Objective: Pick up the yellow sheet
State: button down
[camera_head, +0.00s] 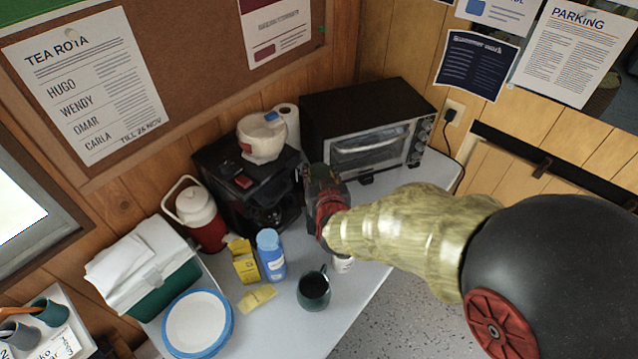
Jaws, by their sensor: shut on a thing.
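A small flat yellow piece (257,297), which looks like the yellow sheet, lies on the white table in front of a yellow box (245,261) and a blue bottle (271,255). My gripper (314,178) is up and to the right of it, between the black coffee machine and the toaster oven, well apart from the yellow piece. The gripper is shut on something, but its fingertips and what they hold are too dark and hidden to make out. My arm comes in from the right and hides part of the table.
A dark mug (314,290) stands right of the yellow piece, and a white cup (343,264) is partly under my arm. A blue-rimmed plate (197,323), cool box (165,284) and red jug (199,212) stand left. The coffee machine (235,185) and toaster oven (365,135) stand behind.

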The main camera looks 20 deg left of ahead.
jog(key=f, duration=0.1)
jog(key=f+b, duration=0.1)
jog(key=f, duration=0.1)
jog(key=shift+w+a+f, duration=0.2)
jog(key=c, duration=1.6)
grip_release()
jog(key=shift+f, duration=0.3)
jog(key=o, duration=0.5)
jog(key=shift+c, duration=0.2)
jog(key=shift+r, duration=0.1)
jog(key=shift+r, duration=0.1)
jog(key=p+v, duration=0.2)
jog(key=v, duration=1)
jog(key=shift+p, duration=0.3)
